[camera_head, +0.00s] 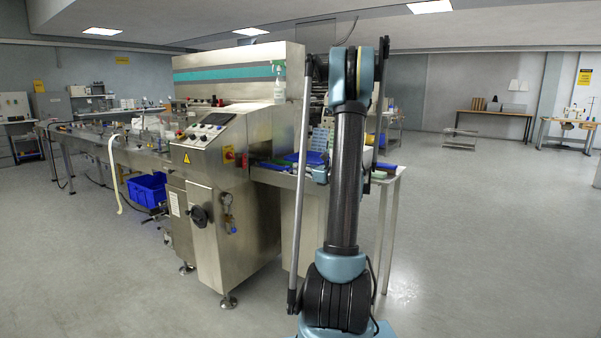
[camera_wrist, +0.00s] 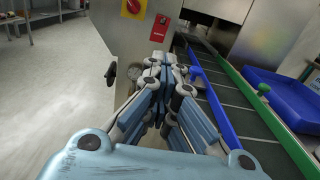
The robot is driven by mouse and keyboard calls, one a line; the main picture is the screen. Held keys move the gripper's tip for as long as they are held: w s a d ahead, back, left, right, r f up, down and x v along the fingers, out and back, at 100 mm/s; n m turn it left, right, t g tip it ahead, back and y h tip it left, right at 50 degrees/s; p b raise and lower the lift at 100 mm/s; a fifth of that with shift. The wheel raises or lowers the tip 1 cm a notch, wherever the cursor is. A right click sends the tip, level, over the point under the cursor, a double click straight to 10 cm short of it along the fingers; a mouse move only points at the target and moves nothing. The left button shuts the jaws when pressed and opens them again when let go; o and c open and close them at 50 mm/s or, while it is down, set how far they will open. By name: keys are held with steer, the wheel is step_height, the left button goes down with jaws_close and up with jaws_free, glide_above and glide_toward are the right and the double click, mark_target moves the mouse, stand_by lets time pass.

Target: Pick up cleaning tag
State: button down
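I cannot make out for sure which thing is the cleaning tag. A small red rectangular tag or label (camera_wrist: 160,27) is on the steel machine face in the wrist view, right of the rotary switch. My gripper (camera_wrist: 163,60) points toward the machine, with its fingertips together and nothing visible between them. The red label appears beyond the fingertips, apart from them.
The flow wrapper (camera_head: 215,185) fills the centre. Its yellow-and-red rotary switch (camera_wrist: 133,8) is near the label. A conveyor with a blue rail (camera_wrist: 212,115) and a green rail (camera_wrist: 250,98) runs at right, beside a blue bin (camera_wrist: 285,98). Floor (camera_head: 480,240) at right is clear.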

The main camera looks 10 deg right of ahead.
steer(key=shift+s+d, duration=0.4)
steer(key=shift+d, duration=0.2)
steer(key=shift+c, duration=2.4)
jaws_free()
steer(key=shift+d, duration=0.2)
steer(key=v, duration=1.2)
